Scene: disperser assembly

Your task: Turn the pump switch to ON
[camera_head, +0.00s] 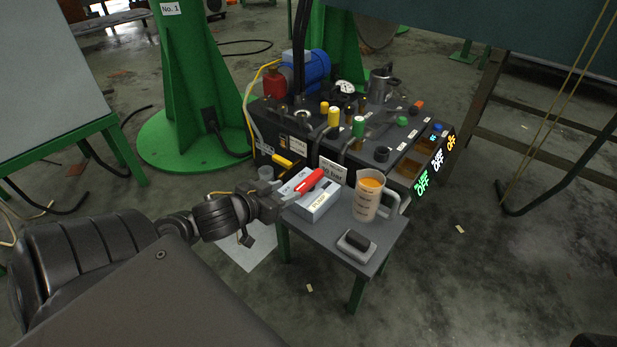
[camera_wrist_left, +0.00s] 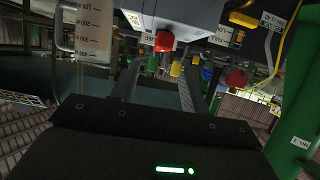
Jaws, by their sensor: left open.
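A light grey switch box (camera_head: 318,205) with a red lever (camera_head: 309,182) sits on the small dark table. The red lever slants up to the right across the box; the small print on the box is too small to read. My left gripper (camera_head: 287,197) is at the left side of the box, close to the lever's lower end; I cannot tell if they touch. In the upside-down left wrist view, its two fingers (camera_wrist_left: 160,70) are apart, with the lever's red end (camera_wrist_left: 164,41) just beyond them and nothing visibly held. My right gripper is not in view.
A measuring jug (camera_head: 367,198) with orange contents and a small grey device (camera_head: 356,245) share the small table (camera_head: 330,240). Behind stands a black machine (camera_head: 400,150) with valves, hoses and lit OFF signs (camera_head: 422,185). A green post (camera_head: 195,80) stands behind left.

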